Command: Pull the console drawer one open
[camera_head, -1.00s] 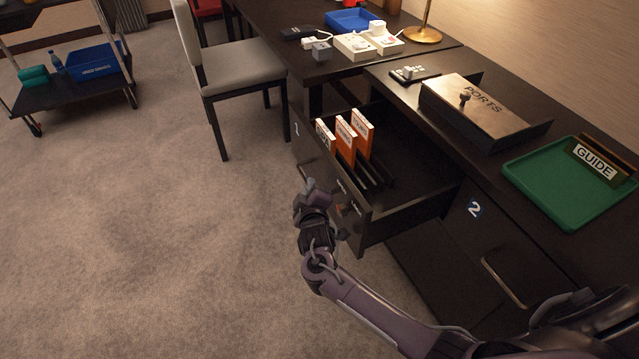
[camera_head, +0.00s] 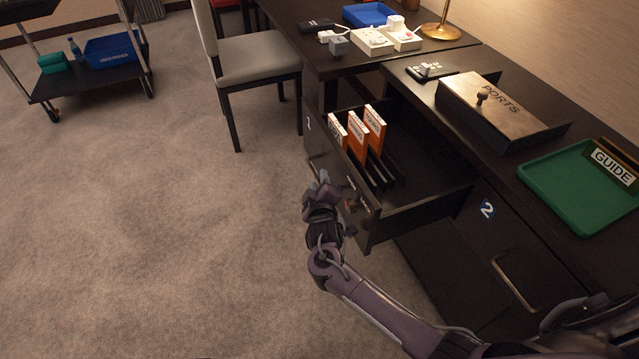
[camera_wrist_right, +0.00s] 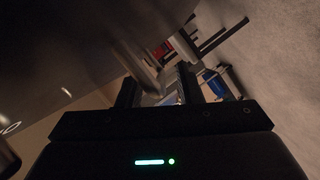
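The console drawer one (camera_head: 372,222), marked with a "1" on its dark front, stands well out from the console. Orange-and-white booklets (camera_head: 358,135) stand upright in slots at its left side, and the rest of its floor is bare. My right gripper (camera_head: 322,180) is at the outer side of the drawer front, close to it. In the right wrist view its two dark fingers (camera_wrist_right: 158,88) are apart, with background showing between them. Whether they touch the drawer's handle cannot be made out. My left gripper is not in view.
The console top carries a PORTS box (camera_head: 500,108), a green tray (camera_head: 570,190) and a remote (camera_head: 425,72). Door 2 (camera_head: 500,240) is right of the drawer. A chair (camera_head: 255,62) and a cart (camera_head: 95,80) stand behind. Open carpet lies to the left.

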